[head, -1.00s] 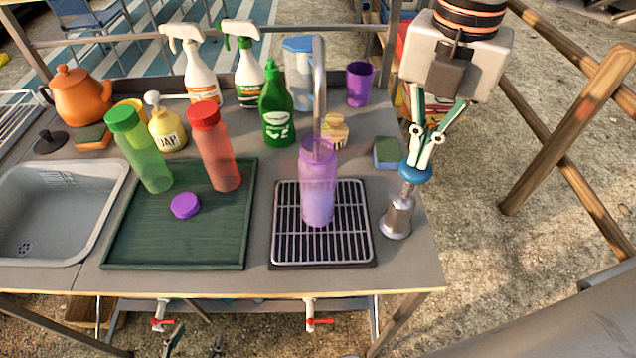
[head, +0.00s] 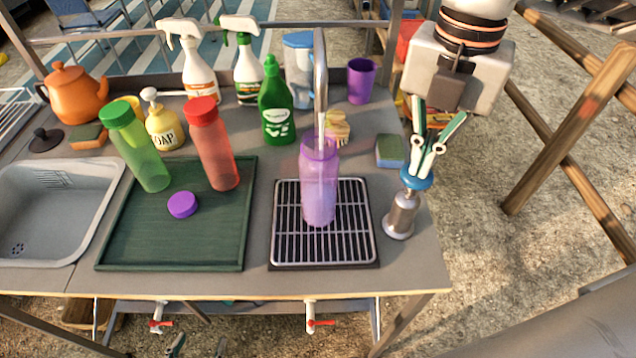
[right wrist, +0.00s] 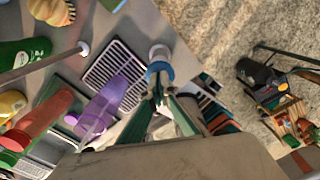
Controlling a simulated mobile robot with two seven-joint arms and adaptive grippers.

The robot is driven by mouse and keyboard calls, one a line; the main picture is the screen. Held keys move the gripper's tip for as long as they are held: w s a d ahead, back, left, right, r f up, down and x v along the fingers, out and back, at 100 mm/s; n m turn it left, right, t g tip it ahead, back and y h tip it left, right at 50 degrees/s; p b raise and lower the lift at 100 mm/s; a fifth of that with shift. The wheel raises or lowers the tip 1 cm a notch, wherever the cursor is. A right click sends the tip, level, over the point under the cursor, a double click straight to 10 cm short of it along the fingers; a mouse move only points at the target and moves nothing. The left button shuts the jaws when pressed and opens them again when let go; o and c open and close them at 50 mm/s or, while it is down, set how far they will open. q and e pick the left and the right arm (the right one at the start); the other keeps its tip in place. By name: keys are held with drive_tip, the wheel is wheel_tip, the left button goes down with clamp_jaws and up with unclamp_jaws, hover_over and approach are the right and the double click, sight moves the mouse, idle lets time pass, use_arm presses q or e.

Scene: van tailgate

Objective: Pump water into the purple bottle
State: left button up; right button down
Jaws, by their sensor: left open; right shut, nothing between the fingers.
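The purple bottle (head: 319,192) stands upright and uncapped on the drain grate (head: 352,250), under the faucet (head: 320,80). Its lower part looks paler, as if holding water. The hand pump (head: 400,215) with a blue top (head: 416,179) stands right of the grate. My right gripper (head: 428,150) is shut and empty, its fingertips pointing down at the blue top, apparently touching it. The right wrist view also shows the blue top (right wrist: 158,73) just beyond the fingertips, and the purple bottle (right wrist: 100,112). My left gripper (head: 198,347) is open and empty at the bottom edge, below the counter front.
A green tray (head: 175,255) holds a green bottle (head: 140,155), a red bottle (head: 215,150) and a purple cap (head: 183,205). A sink (head: 50,215) is at left. Spray bottles, soap and a purple cup (head: 361,82) stand behind. A sponge (head: 390,151) lies near the pump.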

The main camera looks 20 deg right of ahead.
drive_tip(key=shift+f+b, duration=0.55)
drive_tip(key=shift+f, duration=0.7)
use_arm(q)
drive_tip(key=shift+s+f, duration=0.25)
drive_tip(key=shift+f, duration=0.25)
drive_tip(key=shift+s+f, duration=0.2)
drive_tip(key=shift+f, duration=0.25)
use_arm(e)
drive_tip(key=shift+r, duration=0.1)
use_arm(q)
drive_tip(key=shift+w+r+p, duration=0.3)
drive_tip(key=shift+r+p, duration=0.2)
drive_tip(key=shift+r, duration=0.25)
drive_tip(key=shift+w+r+p, duration=0.35)
drive_tip(key=shift+r+p, duration=0.15)
drive_tip(key=shift+r, duration=0.2)
drive_tip(key=shift+w+r+p, duration=0.3)
drive_tip(key=shift+r+p, duration=0.2)
drive_tip(key=shift+r, duration=0.25)
use_arm(e)
drive_tip(key=shift+r, duration=2.4)
use_arm(q)
drive_tip(key=shift+f, duration=0.1)
use_arm(e)
drive_tip(key=shift+f, duration=0.1)
